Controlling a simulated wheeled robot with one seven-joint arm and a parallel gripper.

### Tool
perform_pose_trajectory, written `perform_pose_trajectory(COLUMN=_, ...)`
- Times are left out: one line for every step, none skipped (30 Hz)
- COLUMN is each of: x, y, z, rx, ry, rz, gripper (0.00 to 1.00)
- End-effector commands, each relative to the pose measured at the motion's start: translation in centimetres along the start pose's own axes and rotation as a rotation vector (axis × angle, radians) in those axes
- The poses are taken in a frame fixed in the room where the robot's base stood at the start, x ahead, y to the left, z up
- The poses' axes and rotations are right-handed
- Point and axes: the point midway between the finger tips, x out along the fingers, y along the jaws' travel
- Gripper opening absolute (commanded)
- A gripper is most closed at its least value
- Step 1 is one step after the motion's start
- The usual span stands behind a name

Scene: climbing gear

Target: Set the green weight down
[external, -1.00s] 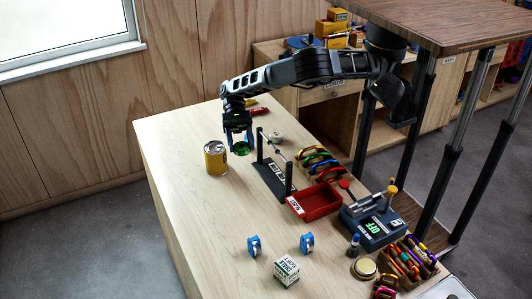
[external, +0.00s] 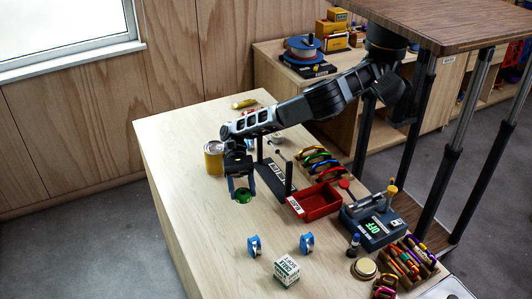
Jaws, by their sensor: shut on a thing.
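A yellow can (external: 214,160) stands close behind my gripper. The dark rack (external: 272,178) and the red tray (external: 318,203) are to the right. Two blue items (external: 254,246) (external: 307,243) and a white-and-green box (external: 286,271) stand nearer the front. The table's left-front part (external: 205,225) is bare.

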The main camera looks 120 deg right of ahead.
Motion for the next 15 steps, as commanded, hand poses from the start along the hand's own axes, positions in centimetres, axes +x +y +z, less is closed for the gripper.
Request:
perform_pose_trajectory(x=0.1, y=0.0, z=-0.2, rx=0.0, ry=-0.001, rz=0.0, gripper=0.14)
perform_pose_trajectory(x=0.2, y=0.0, z=-0.4, rx=0.001, ry=-0.001, rz=0.0, gripper=0.14)
perform_pose_trajectory(x=0.3, y=0.0, z=-0.8, rx=0.002, ry=-0.001, rz=-0.001, gripper=0.14)
perform_pose_trajectory(x=0.4, y=-0.1, z=-1.2, rx=0.003, ry=-0.001, rz=-0.001, gripper=0.14)
perform_pose_trajectory(x=0.6, y=0.0, z=-1.6, rx=0.003, ry=-0.001, rz=-0.002, gripper=0.14)
perform_pose_trajectory(x=0.8, y=0.0, z=-2.2, rx=0.002, ry=-0.002, rz=-0.001, gripper=0.14)
perform_pose_trajectory(x=1.0, y=0.0, z=-2.6, rx=0.002, ry=-0.002, rz=0.0, gripper=0.14)
perform_pose_trajectory(x=1.1, y=0.0, z=-3.0, rx=0.003, ry=-0.002, rz=-0.001, gripper=0.14)
perform_pose_trajectory(x=1.3, y=0.0, z=-3.4, rx=0.002, ry=-0.001, rz=-0.002, gripper=0.14)
perform_pose_trajectory(x=1.3, y=0.0, z=-3.5, rx=0.002, ry=-0.001, rz=-0.002, gripper=0.14)
perform_pose_trajectory(x=1.4, y=0.0, z=-3.6, rx=0.001, ry=-0.002, rz=-0.002, gripper=0.14)
perform_pose_trajectory(x=1.4, y=0.0, z=-3.6, rx=0.0, ry=-0.002, rz=-0.001, gripper=0.14)
perform_pose_trajectory(x=1.4, y=0.0, z=-3.6, rx=0.0, ry=-0.002, rz=-0.001, gripper=0.14)
perform_pose_trajectory(x=1.4, y=0.0, z=-3.6, rx=0.0, ry=-0.001, rz=-0.001, gripper=0.14)
perform_pose_trajectory(x=1.4, y=0.0, z=-3.6, rx=0.0, ry=-0.001, rz=-0.001, gripper=0.14)
